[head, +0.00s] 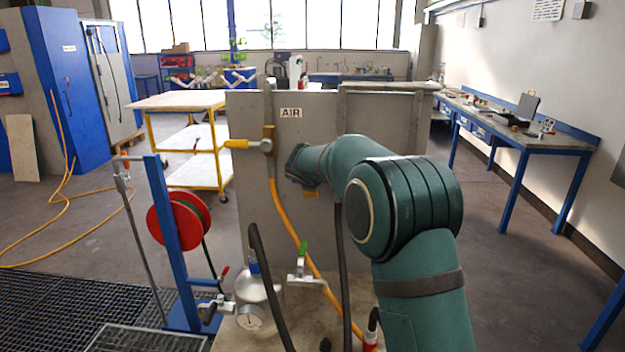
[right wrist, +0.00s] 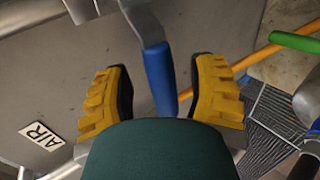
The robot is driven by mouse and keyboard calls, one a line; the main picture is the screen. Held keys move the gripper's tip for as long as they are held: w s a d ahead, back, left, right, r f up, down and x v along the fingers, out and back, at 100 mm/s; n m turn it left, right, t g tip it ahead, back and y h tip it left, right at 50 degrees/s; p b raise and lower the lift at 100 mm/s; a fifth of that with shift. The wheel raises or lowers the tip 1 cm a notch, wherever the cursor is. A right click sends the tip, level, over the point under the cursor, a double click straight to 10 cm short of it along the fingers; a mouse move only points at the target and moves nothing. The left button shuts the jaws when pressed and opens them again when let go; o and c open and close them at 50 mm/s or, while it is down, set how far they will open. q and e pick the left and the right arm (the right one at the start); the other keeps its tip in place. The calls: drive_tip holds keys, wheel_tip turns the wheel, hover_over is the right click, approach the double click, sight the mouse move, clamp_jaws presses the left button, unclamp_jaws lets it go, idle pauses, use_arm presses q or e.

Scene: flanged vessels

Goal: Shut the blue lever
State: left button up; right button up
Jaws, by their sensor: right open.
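The blue lever (right wrist: 160,78) shows in the right wrist view as a blue grip on a bent grey metal arm, in front of a grey panel. My right gripper (right wrist: 162,85) is open, with its two yellow fingers on either side of the blue grip and a visible gap to each. The lower end of the grip is hidden behind my green wrist part. In the head view my right arm covers this lever and nearly all of the gripper. My left gripper is in neither view.
The grey panel (head: 252,190) carries an AIR sign (head: 290,113) and a yellow-handled valve (head: 237,143). A green-handled valve (head: 303,250), an orange hose (head: 287,222) and dark hoses are below. A red reel (head: 175,222) on a blue post stands left. Open floor lies right.

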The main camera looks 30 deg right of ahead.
drive_tip(key=v, duration=1.1)
drive_tip(key=shift+s, duration=0.15)
drive_tip(key=s+a+f+m+g+y, duration=0.1)
drive_tip(key=s+a+f+g+y, duration=0.3)
drive_tip(key=f, duration=0.7)
drive_tip(key=s+a+f+m+t+y, duration=0.15)
drive_tip(key=a+f, duration=0.35)
drive_tip(key=f, duration=0.5)
drive_tip(key=s+a+f+m+g+y, duration=0.15)
drive_tip(key=s+a+f, duration=0.3)
drive_tip(key=f, duration=0.65)
drive_tip(key=s+a+f+m+g+y, duration=0.1)
drive_tip(key=s+a+f+m, duration=0.3)
drive_tip(key=s+f, duration=0.3)
drive_tip(key=s+a+f+m+g+y, duration=0.1)
drive_tip(key=s+a+f+m, duration=0.3)
drive_tip(key=s, duration=0.9)
wheel_tip(320, 180, down, 4)
drive_tip(key=shift+s+a+r+m+g+y, duration=0.15)
drive_tip(key=shift+s+a+m+g+y, duration=0.2)
drive_tip(key=shift+m+g, duration=0.35)
drive_tip(key=shift+w+d, duration=0.1)
drive_tip(key=shift+d, duration=0.05)
drive_tip(key=shift+c, duration=0.5)
